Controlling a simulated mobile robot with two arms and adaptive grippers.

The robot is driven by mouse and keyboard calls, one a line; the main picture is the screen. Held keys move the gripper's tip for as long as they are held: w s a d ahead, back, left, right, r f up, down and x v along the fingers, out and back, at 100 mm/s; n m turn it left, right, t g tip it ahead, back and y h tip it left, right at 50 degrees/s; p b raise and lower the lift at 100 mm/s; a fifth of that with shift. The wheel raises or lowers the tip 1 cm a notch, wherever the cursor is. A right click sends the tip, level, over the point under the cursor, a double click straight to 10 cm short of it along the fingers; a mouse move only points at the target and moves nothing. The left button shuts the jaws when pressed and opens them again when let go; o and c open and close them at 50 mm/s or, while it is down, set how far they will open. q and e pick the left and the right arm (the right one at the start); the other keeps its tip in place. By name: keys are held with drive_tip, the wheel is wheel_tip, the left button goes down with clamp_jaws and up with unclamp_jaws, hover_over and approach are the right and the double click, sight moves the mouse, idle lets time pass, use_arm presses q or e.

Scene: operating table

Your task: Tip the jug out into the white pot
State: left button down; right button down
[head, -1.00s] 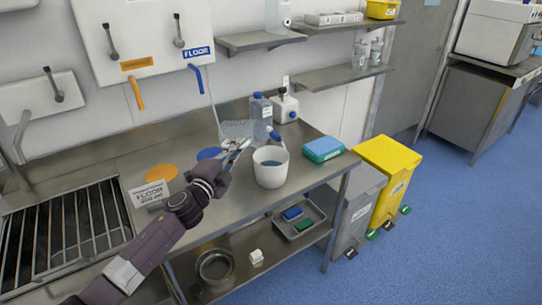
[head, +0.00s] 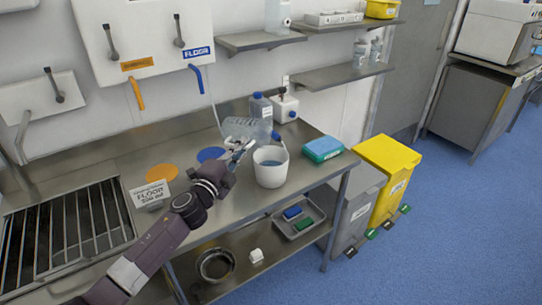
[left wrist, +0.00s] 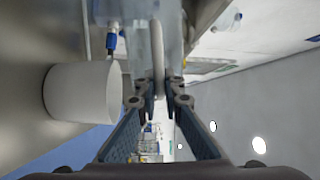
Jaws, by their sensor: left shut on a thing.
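The clear jug (head: 246,128) is tipped nearly onto its side above the bench, its right end above and behind the white pot (head: 271,175). My left gripper (head: 240,147) is shut on the jug's handle, just left of the pot. In the left wrist view the fingers (left wrist: 160,98) close on the pale handle (left wrist: 157,50), with the clear jug wall (left wrist: 176,25) behind it. The white pot also shows there at left (left wrist: 85,92). The pot stands upright, with a bluish surface inside. I cannot make out any stream from the jug. My right gripper is not in view.
A blue-capped bottle (head: 259,106) and a white container (head: 285,106) stand behind the pot. Blue (head: 211,154) and orange (head: 162,172) discs and a sign (head: 150,194) lie to the left. Bare bench lies in front of the pot.

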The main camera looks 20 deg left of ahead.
use_arm(q)
drive_tip(key=shift+d+r+m, duration=0.25)
drive_tip(key=shift+m, duration=0.35)
drive_tip(key=shift+f, duration=0.1)
drive_tip(key=a+n, duration=0.1)
drive_tip(key=a+f+n+b, duration=0.1)
drive_tip(key=a+n, duration=0.1)
drive_tip(key=shift+f+n+b, duration=0.25)
drive_tip(key=shift+n+b, duration=0.05)
drive_tip(key=shift+r, duration=0.1)
drive_tip(key=shift+a+f+n, duration=0.15)
drive_tip(key=shift+f+n, duration=0.15)
drive_tip(key=shift+n, duration=0.5)
drive_tip(key=n+p, duration=0.3)
drive_tip(key=a+n+p, duration=0.1)
drive_tip(key=n, duration=0.1)
drive_tip(key=shift+w+a+r+y, duration=0.1)
drive_tip(key=shift+r+y, duration=0.3)
drive_tip(key=a+f+n, duration=0.4)
drive_tip(key=a+n, duration=0.1)
drive_tip(key=n, duration=0.3)
drive_tip(key=shift+w+f+g, duration=0.25)
drive_tip(key=shift+w+g, duration=0.15)
drive_tip(key=shift+w, duration=0.05)
